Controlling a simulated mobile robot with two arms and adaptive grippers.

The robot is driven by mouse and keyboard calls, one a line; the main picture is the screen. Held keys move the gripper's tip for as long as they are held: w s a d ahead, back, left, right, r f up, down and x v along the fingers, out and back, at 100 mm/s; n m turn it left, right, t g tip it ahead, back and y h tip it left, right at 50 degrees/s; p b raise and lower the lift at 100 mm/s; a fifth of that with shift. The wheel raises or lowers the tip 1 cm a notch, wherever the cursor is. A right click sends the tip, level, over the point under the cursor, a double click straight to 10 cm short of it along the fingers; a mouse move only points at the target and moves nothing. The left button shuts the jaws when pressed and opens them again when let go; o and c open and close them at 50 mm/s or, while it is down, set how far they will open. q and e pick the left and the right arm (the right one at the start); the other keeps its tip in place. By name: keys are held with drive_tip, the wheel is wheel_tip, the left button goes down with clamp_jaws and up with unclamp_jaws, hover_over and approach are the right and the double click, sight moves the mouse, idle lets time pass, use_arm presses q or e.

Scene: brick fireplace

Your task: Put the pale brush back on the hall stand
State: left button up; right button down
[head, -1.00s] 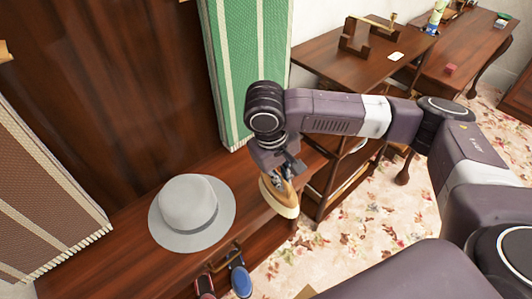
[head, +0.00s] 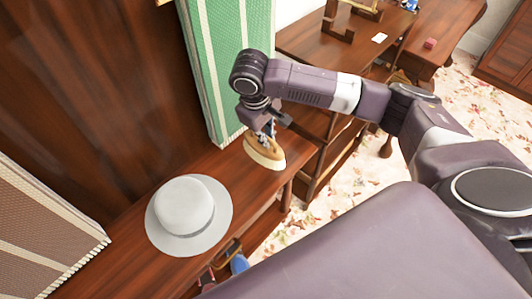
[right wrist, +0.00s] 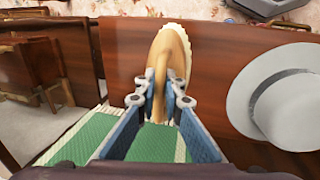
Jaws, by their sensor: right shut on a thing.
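The pale brush (head: 264,155), with a tan wooden back and cream bristles, is in my right gripper (head: 268,136). In the right wrist view the blue-padded fingers (right wrist: 165,90) are shut on the tan back of the brush (right wrist: 168,50). The brush is over the right end of the brown wooden hall stand shelf (head: 120,240), right of the grey hat and near the green hanging. I cannot tell whether it touches the shelf. My left gripper is not in view.
A grey hat (head: 187,213) lies on the shelf. A green striped textile (head: 240,70) hangs behind the brush. A dark wooden side table (head: 310,45) stands to the right. A blue object (head: 239,263) shows below the shelf's front edge. Shelf between hat and brush is bare.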

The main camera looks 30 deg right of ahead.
sight(267, 154)
drive_tip(key=x, duration=0.2)
drive_tip(key=a+x, duration=0.1)
drive_tip(key=x, duration=0.4)
drive_tip(key=shift+s+a+f, duration=0.15)
drive_tip(key=shift+s+f, duration=0.05)
drive_tip(key=shift+f, duration=0.25)
drive_tip(key=c, duration=2.1)
unclamp_jaws()
drive_tip(key=shift+f, duration=0.1)
drive_tip(key=b+v, duration=0.1)
drive_tip(key=v, duration=1.1)
drive_tip(key=shift+a, duration=0.1)
